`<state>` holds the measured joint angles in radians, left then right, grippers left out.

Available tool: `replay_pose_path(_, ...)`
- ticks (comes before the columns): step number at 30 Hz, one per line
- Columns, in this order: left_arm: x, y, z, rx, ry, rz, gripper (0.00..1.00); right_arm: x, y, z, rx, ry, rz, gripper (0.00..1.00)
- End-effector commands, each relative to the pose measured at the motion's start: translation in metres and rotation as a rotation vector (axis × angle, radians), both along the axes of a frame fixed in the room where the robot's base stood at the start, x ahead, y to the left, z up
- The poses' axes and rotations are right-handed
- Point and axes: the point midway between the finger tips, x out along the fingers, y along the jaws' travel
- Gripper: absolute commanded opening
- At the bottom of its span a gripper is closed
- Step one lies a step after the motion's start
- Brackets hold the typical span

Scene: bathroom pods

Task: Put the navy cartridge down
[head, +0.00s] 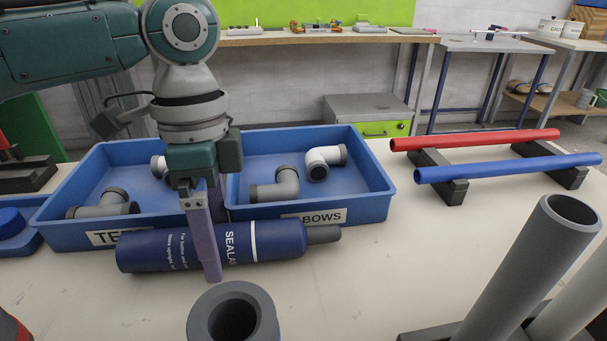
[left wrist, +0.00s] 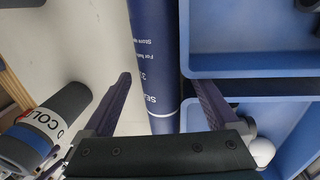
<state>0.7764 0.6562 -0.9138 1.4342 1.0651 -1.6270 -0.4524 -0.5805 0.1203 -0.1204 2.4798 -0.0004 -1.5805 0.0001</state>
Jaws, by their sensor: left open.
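The navy cartridge (head: 275,242) lies on its side on the pale worktop, just in front of the blue trays, with its dark grey cap end to the right. It also shows in the left wrist view (left wrist: 153,60). My left gripper (head: 210,238) is open and straddles the cartridge from above. One finger is on its near side and the other on the tray side, mostly hidden in the head view. In the left wrist view my left gripper (left wrist: 163,88) has the cartridge between its spread fingers, with a clear gap on the near side. My right gripper is out of view.
A blue tray marked "ELBOWS" (head: 372,190) and another blue tray (head: 62,197) hold pipe fittings. A short grey pipe piece (head: 233,315) stands near the front. Red (head: 470,140) and blue (head: 510,168) pipes rest on black supports. Worktop between them is clear.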

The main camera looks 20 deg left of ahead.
Motion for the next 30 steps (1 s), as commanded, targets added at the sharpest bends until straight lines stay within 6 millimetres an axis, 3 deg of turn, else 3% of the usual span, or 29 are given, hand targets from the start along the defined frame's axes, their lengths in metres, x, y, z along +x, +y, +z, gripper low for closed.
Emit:
replay_pose_path(2, 0.0, -0.0001, 0.0003, 0.0, 0.0, 0.0, 0.92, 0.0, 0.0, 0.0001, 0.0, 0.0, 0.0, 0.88)
replay_pose_path(26, 0.0002, 0.0, 0.0008, 0.0, 0.0, 0.0, 0.01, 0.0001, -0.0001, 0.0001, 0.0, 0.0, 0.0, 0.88)
replay_pose_path(30, 0.0001, 0.0, 0.0008, 0.0, 0.0, 0.0, 0.0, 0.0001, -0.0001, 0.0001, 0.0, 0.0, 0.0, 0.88)
